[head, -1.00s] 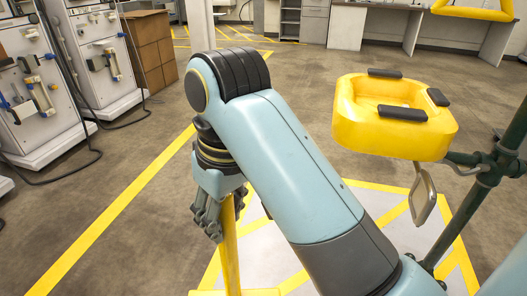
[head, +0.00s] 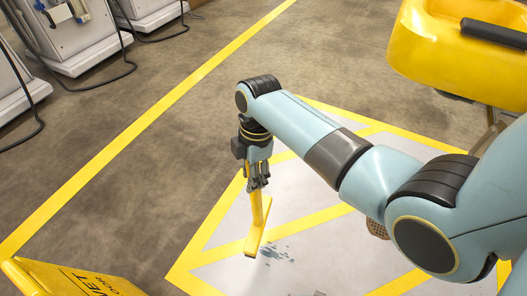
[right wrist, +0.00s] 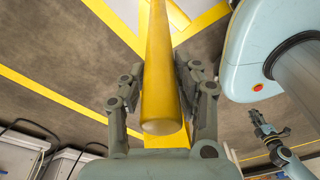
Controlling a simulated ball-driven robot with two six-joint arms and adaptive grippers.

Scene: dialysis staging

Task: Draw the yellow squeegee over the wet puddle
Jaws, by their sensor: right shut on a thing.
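The yellow squeegee (head: 256,212) hangs from my right gripper (head: 258,184), its handle between the fingers and its head low over the white floor panel. I cannot tell whether the head touches the floor. In the right wrist view the yellow handle (right wrist: 158,80) runs between the two fingers of my right gripper (right wrist: 158,88). The wet puddle (head: 276,252) is a patch of dark bluish splashes just right of the squeegee's head. What seems to be my left gripper (right wrist: 265,128) shows small at the right of the right wrist view; its opening is unclear.
A yellow wet-floor sign (head: 66,282) stands at the lower left. A yellow basin (head: 440,60) is at the upper right. White machines (head: 70,35) with black cables stand at the upper left. Yellow tape borders the white panel (head: 310,205); the floor left of it is clear.

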